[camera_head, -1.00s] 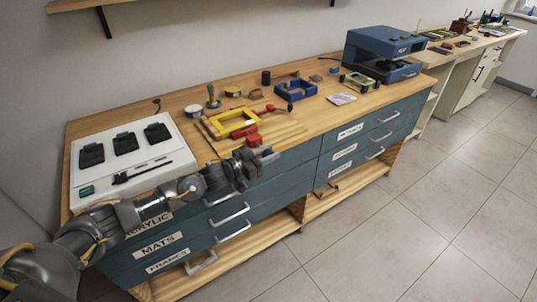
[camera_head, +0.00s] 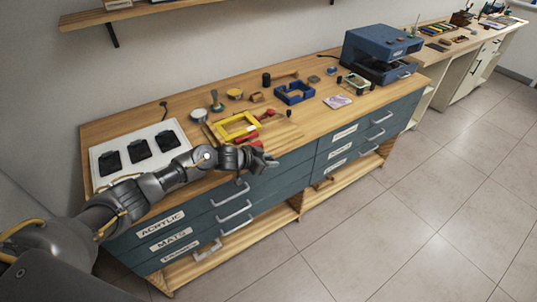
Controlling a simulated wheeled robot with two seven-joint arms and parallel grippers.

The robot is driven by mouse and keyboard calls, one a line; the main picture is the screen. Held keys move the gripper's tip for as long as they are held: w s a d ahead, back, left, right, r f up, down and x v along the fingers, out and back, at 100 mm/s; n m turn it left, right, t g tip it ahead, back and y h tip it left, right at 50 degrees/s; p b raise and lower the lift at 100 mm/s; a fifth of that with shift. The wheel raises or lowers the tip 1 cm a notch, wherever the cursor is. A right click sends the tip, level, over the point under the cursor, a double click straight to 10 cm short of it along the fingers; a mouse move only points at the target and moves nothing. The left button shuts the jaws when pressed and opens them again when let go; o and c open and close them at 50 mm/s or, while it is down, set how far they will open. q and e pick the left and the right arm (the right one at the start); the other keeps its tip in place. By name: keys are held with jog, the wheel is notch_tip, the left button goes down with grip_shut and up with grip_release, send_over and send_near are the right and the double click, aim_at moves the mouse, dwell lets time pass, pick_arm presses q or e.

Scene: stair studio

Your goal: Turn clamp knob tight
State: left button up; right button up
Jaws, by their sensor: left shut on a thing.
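A yellow frame (camera_head: 238,126) lies on a wooden board on the bench. A red clamp (camera_head: 247,139) sits at the frame's near edge, partly hidden by my arm. A second red clamp (camera_head: 267,114) sits at the frame's right end, with a dark knob (camera_head: 289,113) to its right. My left gripper (camera_head: 270,160) is at the bench's front edge, just in front of the near clamp. It is shut on what appears to be that clamp's knob, which the fingers hide. My right gripper is out of view.
A white panel (camera_head: 107,175) with black pieces lies at the left, partly under my arm. A blue frame (camera_head: 294,92) and a blue machine (camera_head: 380,52) stand farther right. Drawers with handles (camera_head: 236,207) front the bench. The floor (camera_head: 400,215) at right is clear.

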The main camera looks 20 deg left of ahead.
pick_arm(q)
jog(key=shift+s+d+f+g, duration=0.25)
jog(key=shift+s+d+g, duration=0.05)
jog(key=shift+d, duration=0.15)
jog(key=o, duration=0.8)
jog(key=shift+r, duration=0.1)
jog(key=shift+w+a+r, duration=0.1)
jog(key=shift+a, duration=0.05)
jog(key=shift+a+r, duration=0.15)
jog(key=shift+a, duration=0.05)
jog(key=v, duration=1)
jog(key=shift+s+b, duration=0.35)
jog(key=shift+b, duration=0.05)
